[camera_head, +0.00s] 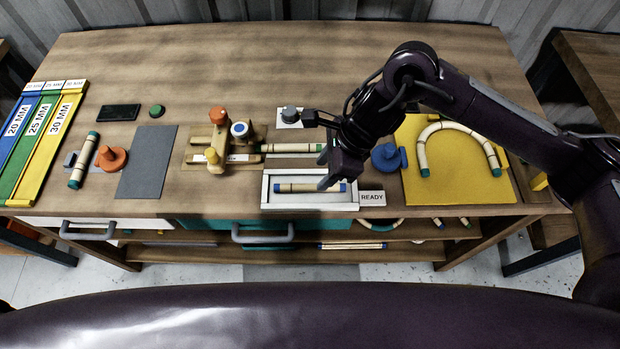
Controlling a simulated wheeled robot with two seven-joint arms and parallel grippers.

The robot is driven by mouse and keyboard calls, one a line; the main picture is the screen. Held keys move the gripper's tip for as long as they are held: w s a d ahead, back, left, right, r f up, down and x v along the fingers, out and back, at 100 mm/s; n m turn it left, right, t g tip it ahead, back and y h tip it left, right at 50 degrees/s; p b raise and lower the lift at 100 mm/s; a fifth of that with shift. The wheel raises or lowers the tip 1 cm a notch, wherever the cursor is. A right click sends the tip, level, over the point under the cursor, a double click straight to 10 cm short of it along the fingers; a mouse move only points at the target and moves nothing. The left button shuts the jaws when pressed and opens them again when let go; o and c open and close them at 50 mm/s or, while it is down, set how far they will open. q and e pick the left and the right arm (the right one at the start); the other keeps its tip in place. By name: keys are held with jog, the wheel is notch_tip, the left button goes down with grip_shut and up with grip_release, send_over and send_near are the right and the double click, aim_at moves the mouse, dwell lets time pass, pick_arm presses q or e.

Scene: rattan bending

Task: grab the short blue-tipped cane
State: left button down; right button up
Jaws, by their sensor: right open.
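The short blue-tipped cane (298,187) lies level inside a white-rimmed tray (310,205) near the table's front edge. Its body is pale with dark bands, and blue shows at both ends. My right gripper (324,171) is open, above the right part of the tray, with its fingers close to the cane's right half. I cannot tell whether the fingers touch the cane. My left gripper is not in view.
A "READY" sign (372,197) stands right of the tray. A wooden jig (225,150) holds a teal-tipped cane (290,148) behind it. A bent cane (459,128) lies on a yellow board (460,185) at right. A grey mat (147,165) lies at left.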

aim_at(308, 185)
jog(key=shift+p+x, duration=0.4)
jog(key=shift+x, duration=0.55)
jog(key=p+x, duration=0.1)
jog(key=x, duration=0.1)
jog(key=p+x, duration=0.1)
jog(key=x, duration=0.2)
jog(key=shift+w+a+r, duration=0.1)
jog(key=shift+a+r, duration=0.05)
jog(key=shift+a, duration=0.05)
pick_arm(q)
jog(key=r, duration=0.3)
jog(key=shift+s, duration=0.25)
pick_arm(e)
jog(key=shift+c, duration=0.9)
grip_shut()
